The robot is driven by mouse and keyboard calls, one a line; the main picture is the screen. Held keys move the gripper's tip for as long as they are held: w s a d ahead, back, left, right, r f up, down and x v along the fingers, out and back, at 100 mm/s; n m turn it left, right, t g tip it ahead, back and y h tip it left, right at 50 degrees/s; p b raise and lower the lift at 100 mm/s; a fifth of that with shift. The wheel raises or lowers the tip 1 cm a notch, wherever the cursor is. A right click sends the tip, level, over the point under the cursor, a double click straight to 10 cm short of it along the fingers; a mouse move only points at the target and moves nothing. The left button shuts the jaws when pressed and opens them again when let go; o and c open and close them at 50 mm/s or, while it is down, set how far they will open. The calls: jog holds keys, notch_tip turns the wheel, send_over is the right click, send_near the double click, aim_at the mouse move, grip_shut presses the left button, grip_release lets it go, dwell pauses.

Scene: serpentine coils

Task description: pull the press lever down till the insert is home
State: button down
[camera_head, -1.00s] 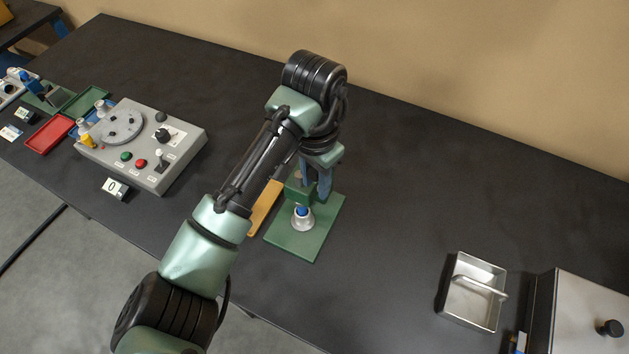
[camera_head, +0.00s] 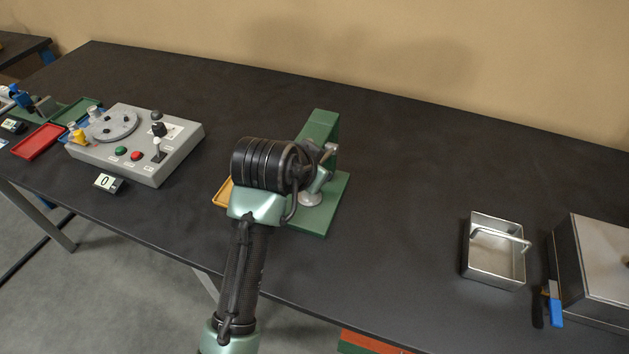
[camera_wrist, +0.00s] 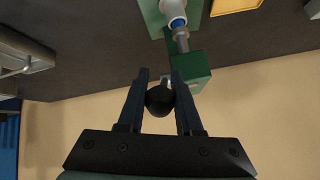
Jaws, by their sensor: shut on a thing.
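The green press stands on the table, with its column (camera_head: 322,128) and base plate (camera_head: 328,208) showing in the head view beside my arm. In the wrist view, my gripper (camera_wrist: 160,78) is shut on the black ball knob (camera_wrist: 160,100) of the press lever, one finger on each side. The green press head (camera_wrist: 190,70) lies just beyond the fingers. A grey ram (camera_wrist: 182,43) points from it at the blue-topped insert (camera_wrist: 177,22) in a pale holder. Whether ram and insert touch is unclear. My wrist hides the lever's knob in the head view; the pale holder (camera_head: 312,197) partly shows.
A grey control box (camera_head: 140,145) with dial and buttons stands at left, near a red tray (camera_head: 38,142). A yellow tray (camera_head: 222,192) lies just left of the press. A metal tray (camera_head: 495,255) and steel box (camera_head: 600,265) are at right. Table between is clear.

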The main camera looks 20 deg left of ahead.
jog(key=f+t+b, duration=0.1)
jog(key=b, duration=0.2)
jog(key=f+t+b, duration=0.2)
jog(key=b, duration=0.1)
jog(key=f+t+b, duration=0.1)
jog(key=b, duration=0.2)
jog(key=shift+s+f+t, duration=0.25)
jog(key=shift+s+t, duration=0.05)
jog(key=shift+b, duration=0.4)
jog(key=c, duration=0.6)
grip_release()
jog(key=v, duration=1.3)
jog(key=shift+f, duration=0.1)
